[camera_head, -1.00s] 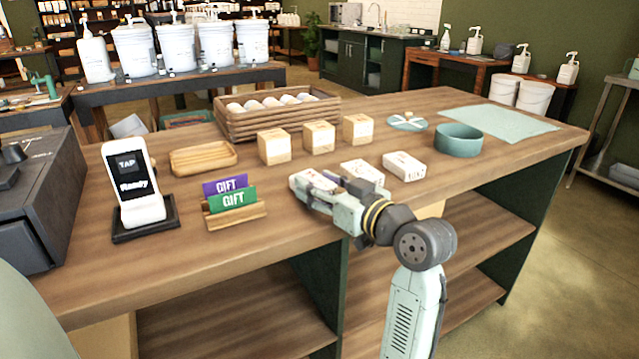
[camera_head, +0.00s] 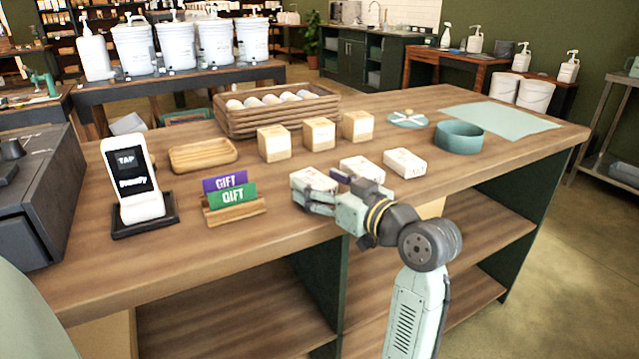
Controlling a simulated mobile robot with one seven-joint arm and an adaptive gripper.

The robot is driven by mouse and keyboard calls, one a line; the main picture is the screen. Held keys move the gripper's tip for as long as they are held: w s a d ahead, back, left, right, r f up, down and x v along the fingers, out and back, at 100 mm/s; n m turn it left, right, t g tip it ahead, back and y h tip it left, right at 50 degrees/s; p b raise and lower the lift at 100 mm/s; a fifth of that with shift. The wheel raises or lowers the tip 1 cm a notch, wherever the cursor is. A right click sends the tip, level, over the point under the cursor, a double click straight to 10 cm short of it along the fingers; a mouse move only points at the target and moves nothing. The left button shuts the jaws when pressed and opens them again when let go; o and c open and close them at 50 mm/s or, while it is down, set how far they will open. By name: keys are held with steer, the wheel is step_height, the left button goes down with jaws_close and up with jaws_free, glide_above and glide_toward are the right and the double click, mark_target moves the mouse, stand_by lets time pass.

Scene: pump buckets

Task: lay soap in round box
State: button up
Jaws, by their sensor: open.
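Three white wrapped soap bars lie in a row on the wooden counter: a left bar (camera_head: 308,178), a middle bar (camera_head: 361,169) and a right bar (camera_head: 405,162). My gripper (camera_head: 316,190) is open at the left bar, with its fingers spread around or just over it. The fingers hide part of this bar, and I cannot tell whether they touch it. The round teal box (camera_head: 459,140) stands open on the right part of the counter. A round teal lid (camera_head: 407,119) with a pale cross band and a small knob lies to its left.
Three small kraft boxes, one of them the right box (camera_head: 357,126), stand behind the soaps. A slatted crate (camera_head: 235,128) of round white items is behind them. Gift cards (camera_head: 232,196), a wooden tray (camera_head: 203,156) and a card reader (camera_head: 128,180) are left. A teal mat (camera_head: 505,117) lies at right.

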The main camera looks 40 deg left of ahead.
steer(key=w+b+v, duration=0.1)
steer(key=b+v, duration=0.1)
steer(key=v, duration=0.8)
steer(key=shift+d+f, duration=0.15)
steer(key=shift+f, duration=0.25)
